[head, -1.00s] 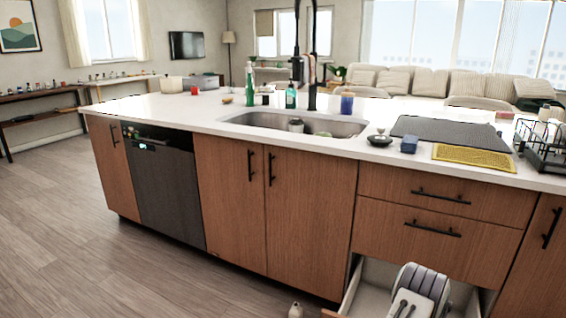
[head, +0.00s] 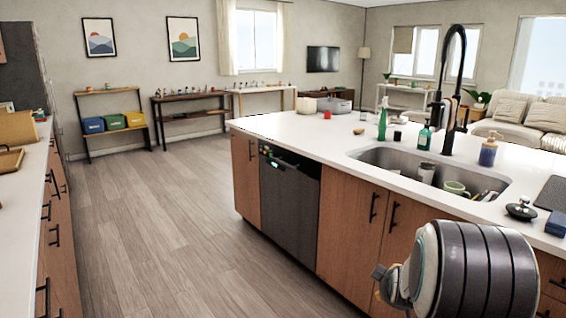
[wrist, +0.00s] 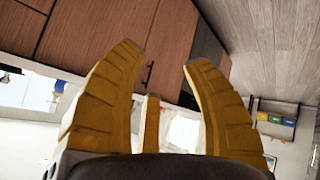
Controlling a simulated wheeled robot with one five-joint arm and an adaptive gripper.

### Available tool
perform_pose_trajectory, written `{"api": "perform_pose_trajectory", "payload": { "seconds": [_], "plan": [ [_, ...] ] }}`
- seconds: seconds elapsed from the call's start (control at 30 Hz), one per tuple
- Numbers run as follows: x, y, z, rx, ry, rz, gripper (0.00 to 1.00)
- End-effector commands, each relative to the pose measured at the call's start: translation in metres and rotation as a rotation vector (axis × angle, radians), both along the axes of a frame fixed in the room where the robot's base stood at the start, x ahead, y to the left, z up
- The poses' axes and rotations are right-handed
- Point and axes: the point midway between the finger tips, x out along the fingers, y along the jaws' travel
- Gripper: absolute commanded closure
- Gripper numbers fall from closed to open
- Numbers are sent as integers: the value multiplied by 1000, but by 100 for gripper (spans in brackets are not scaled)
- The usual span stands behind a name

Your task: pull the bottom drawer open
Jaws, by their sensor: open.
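The bottom drawer is not visible in the head view now; my arm and the lower picture edge cover that area. Part of an upper drawer front (head: 553,268) of the island shows at the right edge, with black handles. My gripper (wrist: 166,58) shows in the wrist view with its yellow fingers spread apart and nothing between them. Beyond the fingers are wooden cabinet fronts (wrist: 100,40) and a black bar handle (wrist: 150,72), apart from the fingertips as far as I can tell.
The island has a dark dishwasher (head: 288,205) and a sink (head: 430,170) with dishes. A second counter (head: 20,180) stands at the far left. The wooden floor (head: 190,230) between them is clear.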

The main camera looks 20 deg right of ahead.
Motion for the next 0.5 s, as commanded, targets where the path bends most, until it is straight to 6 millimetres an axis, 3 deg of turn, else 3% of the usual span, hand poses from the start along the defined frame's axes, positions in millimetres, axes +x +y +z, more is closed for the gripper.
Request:
{"api": "perform_pose_trajectory", "payload": {
  "seconds": [0.03, 0.2, 0.4, 0.5],
  "plan": [
    [1, 33, 31, 44, 4, 28, 55],
    [-27, 130, 82, 208, 71, 75, 55],
    [-89, 217, 125, 355, 183, 102, 55],
    [-123, 245, 139, 403, 240, 107, 55]
  ]
}}
